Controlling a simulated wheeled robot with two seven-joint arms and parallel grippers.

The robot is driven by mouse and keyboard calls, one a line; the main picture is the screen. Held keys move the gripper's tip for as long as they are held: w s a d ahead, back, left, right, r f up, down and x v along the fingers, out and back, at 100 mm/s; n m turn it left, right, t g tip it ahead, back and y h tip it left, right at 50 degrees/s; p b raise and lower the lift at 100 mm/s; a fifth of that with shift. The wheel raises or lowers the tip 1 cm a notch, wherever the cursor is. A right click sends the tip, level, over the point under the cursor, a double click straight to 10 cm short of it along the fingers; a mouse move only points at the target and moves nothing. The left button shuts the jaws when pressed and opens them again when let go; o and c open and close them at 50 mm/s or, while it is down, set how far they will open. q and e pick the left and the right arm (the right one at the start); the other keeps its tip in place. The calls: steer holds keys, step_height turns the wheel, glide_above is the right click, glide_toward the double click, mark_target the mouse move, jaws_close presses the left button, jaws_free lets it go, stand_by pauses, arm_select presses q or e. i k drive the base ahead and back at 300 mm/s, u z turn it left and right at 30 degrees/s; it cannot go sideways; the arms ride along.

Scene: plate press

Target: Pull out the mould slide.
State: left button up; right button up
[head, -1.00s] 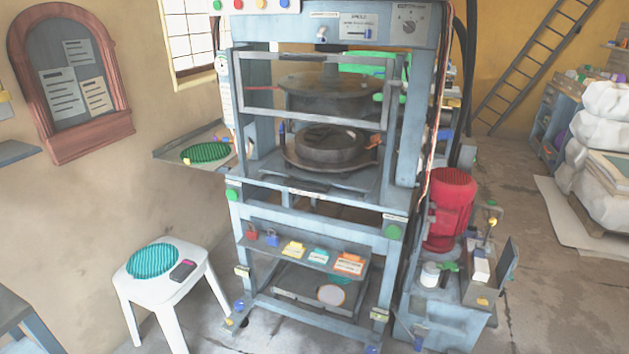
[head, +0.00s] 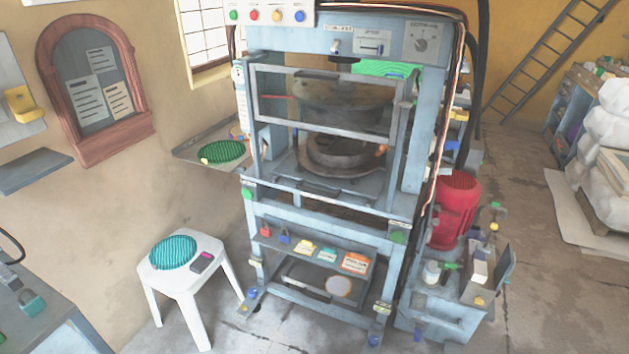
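The press (head: 425,140) stands in the middle of the head view. A dark round mould (head: 345,150) sits inside it on the round-edged base of the slide (head: 312,180), below a thick round upper platen (head: 340,100). A grey guard frame (head: 322,129) crosses the opening above the mould. A light rail (head: 330,198) runs across the front below the mould. An orange piece (head: 381,150) shows at the mould's right side. The slide's full outline is partly hidden by the frame and posts. Neither of my grippers is in view.
A side shelf (head: 200,157) with another green plate adjoins the press. A red motor (head: 457,208) stands at the right. A blue-grey bench (head: 45,320) fills the lower left corner.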

mark_target(350, 165)
steer(key=u, duration=0.45)
steer(key=i, duration=1.1)
